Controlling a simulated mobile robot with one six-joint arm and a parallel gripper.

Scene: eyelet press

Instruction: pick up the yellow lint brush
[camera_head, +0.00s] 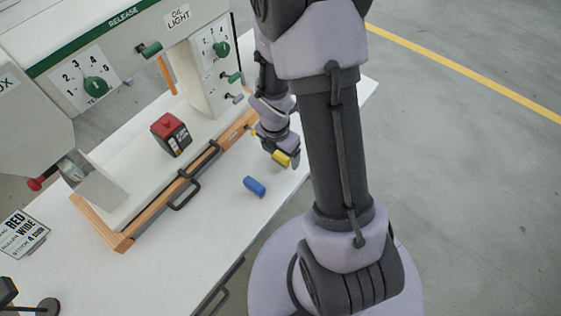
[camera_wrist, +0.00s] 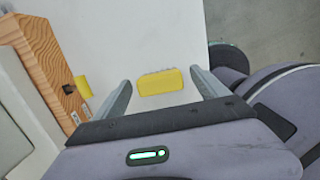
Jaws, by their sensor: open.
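The yellow lint brush (camera_wrist: 160,83) lies on the white table top, with small bristle-like bumps along its far edge. In the wrist view it sits between the two grey fingers of my gripper (camera_wrist: 160,78), with a gap on each side. My gripper is open and not closed on it. In the head view the brush (camera_head: 281,158) shows at the end of my gripper (camera_head: 288,157), partly covered by it.
A wooden frame (camera_wrist: 45,55) with a small yellow piece (camera_wrist: 83,87) lies left of my gripper. A blue object (camera_head: 255,187) lies nearer on the table (camera_head: 215,225). A red-topped black box (camera_head: 171,134) stands on the press. The table edge is close on the right.

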